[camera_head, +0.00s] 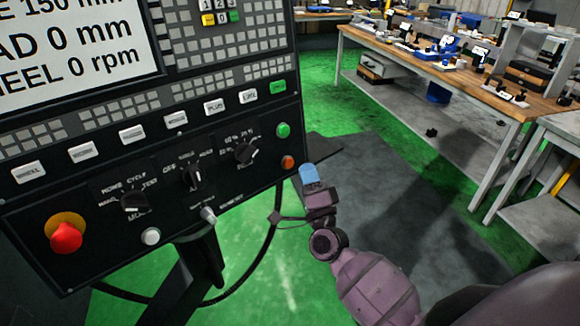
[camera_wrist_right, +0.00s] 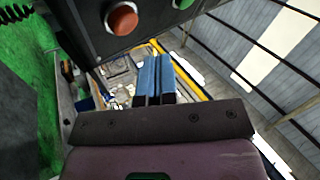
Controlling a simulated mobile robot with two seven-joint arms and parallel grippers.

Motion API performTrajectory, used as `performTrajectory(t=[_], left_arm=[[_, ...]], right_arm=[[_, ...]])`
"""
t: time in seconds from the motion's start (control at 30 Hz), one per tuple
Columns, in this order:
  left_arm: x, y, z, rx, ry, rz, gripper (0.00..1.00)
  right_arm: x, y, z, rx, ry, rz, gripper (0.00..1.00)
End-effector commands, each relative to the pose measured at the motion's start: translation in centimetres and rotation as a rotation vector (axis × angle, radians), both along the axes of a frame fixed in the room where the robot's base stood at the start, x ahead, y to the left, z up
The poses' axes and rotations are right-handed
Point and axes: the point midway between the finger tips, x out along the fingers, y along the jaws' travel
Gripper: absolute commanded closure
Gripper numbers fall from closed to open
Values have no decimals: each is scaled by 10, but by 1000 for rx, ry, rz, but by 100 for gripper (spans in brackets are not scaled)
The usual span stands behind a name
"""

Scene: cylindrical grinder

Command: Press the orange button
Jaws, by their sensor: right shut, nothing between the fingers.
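The orange button (camera_head: 288,162) sits at the lower right corner of the black control panel, under a green button (camera_head: 283,130). In the right wrist view the orange button (camera_wrist_right: 122,18) is large at the top, up and left of the fingertips. My right gripper (camera_head: 310,172) is beside the panel's right edge, just right of and slightly below the orange button. Its blue fingers (camera_wrist_right: 155,78) are shut with nothing between them. They look apart from the button; the exact gap is hard to tell. My left gripper is in neither view.
The control panel (camera_head: 150,190) also carries a red knob on a yellow base (camera_head: 66,234), a white button (camera_head: 150,236), several rotary switches and a screen (camera_head: 70,50). A cable hangs beneath. A wooden workbench (camera_head: 450,75) stands at the back right, with open floor between.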

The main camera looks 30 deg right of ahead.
Motion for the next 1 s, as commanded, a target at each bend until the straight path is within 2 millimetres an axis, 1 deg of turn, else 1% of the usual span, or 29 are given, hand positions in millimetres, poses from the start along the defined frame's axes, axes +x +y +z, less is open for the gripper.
performTrajectory(t=[0.1, 0.3, 1.0], left_arm=[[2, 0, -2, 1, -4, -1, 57], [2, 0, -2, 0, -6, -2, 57], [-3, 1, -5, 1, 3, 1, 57]], right_arm=[[10, 2, -2, 0, 0, 0, 100], [17, 3, -3, 0, 0, 1, 100], [17, 3, -3, -1, 0, 0, 100]])
